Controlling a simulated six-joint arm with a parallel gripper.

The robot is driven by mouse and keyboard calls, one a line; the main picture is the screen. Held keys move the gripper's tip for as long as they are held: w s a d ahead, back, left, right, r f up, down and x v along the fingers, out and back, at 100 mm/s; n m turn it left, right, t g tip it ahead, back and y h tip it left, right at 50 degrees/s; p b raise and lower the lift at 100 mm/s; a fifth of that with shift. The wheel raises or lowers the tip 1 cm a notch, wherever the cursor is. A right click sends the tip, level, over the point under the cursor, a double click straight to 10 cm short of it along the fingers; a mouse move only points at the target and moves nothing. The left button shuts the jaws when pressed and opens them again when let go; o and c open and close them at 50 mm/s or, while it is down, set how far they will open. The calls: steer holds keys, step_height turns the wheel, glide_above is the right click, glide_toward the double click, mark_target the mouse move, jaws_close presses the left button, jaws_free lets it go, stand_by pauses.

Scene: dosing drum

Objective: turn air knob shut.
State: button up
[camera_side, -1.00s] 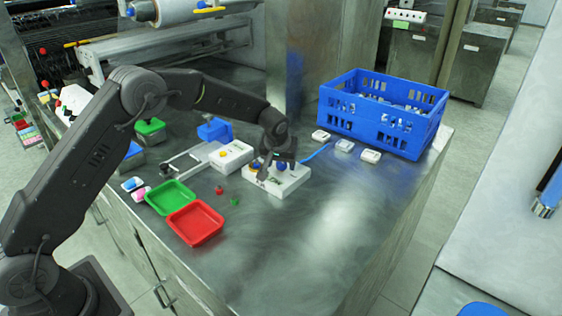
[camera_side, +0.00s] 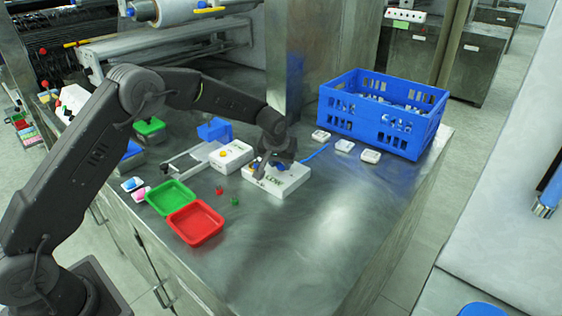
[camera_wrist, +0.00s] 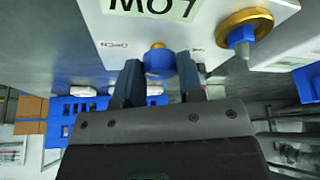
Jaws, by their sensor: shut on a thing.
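The white box (camera_side: 288,184) with a LOW label stands on the metal bench in the side view, under my gripper (camera_side: 264,170). In the wrist view, the white box (camera_wrist: 120,40) shows an OPEN mark beside a blue knob (camera_wrist: 160,67). My gripper (camera_wrist: 159,76) is shut on this blue knob, one finger on each side. The fingers and the wrist hide part of the knob in the side view. A second fitting, a brass dial with a blue pointer (camera_wrist: 240,38), sits to the right on the box, apart from the fingers.
A second white box (camera_side: 231,156) stands left of this box. A green tray (camera_side: 171,197) and a red tray (camera_side: 195,223) lie at the left front. A blue crate (camera_side: 383,112) stands at the back right, with small white blocks before it. The bench's right front is clear.

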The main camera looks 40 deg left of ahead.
steer(key=m+h, duration=0.2)
steer(key=m, duration=0.2)
steer(key=shift+a+m, duration=0.15)
steer(key=shift+m, duration=0.25)
steer(key=m+h, duration=0.1)
steer(key=m, duration=0.3)
steer(key=shift+a+h, duration=0.1)
steer(key=shift+h, duration=0.3)
steer(key=m+g+h, duration=0.1)
steer(key=m, duration=0.4)
steer(key=shift+w+a, duration=0.1)
steer(key=shift+w+m+g+h, duration=0.1)
steer(key=shift+m+g+h, duration=0.55)
steer(key=shift+m, duration=1.25)
steer(key=o, duration=0.9)
